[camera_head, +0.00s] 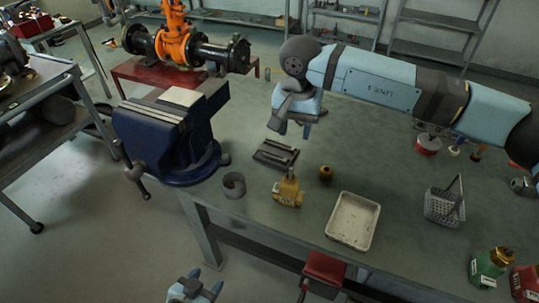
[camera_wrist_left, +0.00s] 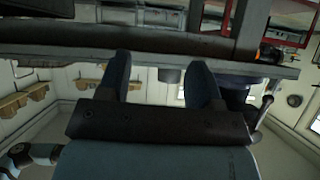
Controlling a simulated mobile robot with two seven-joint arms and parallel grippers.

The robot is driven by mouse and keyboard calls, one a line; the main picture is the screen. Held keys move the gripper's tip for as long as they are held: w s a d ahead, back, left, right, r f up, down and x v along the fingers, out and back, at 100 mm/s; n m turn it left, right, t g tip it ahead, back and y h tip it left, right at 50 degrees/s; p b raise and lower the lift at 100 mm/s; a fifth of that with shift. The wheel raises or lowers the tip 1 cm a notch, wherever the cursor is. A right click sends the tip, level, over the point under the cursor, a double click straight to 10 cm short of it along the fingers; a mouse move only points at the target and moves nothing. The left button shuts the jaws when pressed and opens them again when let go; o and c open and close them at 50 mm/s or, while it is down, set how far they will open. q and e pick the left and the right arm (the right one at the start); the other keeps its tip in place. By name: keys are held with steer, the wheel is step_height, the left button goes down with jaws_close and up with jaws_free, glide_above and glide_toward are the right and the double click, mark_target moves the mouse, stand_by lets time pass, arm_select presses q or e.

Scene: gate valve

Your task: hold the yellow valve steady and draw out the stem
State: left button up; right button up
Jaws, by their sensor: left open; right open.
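The yellow valve (camera_head: 287,191) stands on the workbench near its front edge, with its stem (camera_head: 291,173) pointing up. My left gripper (camera_head: 197,284) is open and empty, low in front of the bench and well apart from the valve. Its two spread fingers also show in the left wrist view (camera_wrist_left: 158,65), with nothing between them. My right gripper (camera_head: 294,128) is open above the bench, behind the valve and apart from it. The valve is not clearly seen in the left wrist view.
On the workbench (camera_head: 390,160), a blue vise (camera_head: 165,135) and grey cup (camera_head: 234,186) stand left of the valve. A small brass piece (camera_head: 326,174) and white tray (camera_head: 353,220) lie to the right. A dark block (camera_head: 276,153) lies behind. A red stool (camera_head: 325,268) stands in front.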

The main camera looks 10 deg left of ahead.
arm_select(q)
steer(key=w+r+m+t+h, duration=0.1)
steer(key=w+r+m+t, duration=0.1)
steer(key=w+r+m, duration=0.35)
steer(key=n+g+h, duration=0.4)
steer(key=n+h, duration=0.7)
steer(key=n, duration=2.3)
glide_toward(285, 179)
steer(key=x, duration=1.1)
steer(key=shift+s+d+r, duration=0.1)
steer(key=shift+d+r, duration=0.15)
steer(key=shift+r, duration=0.05)
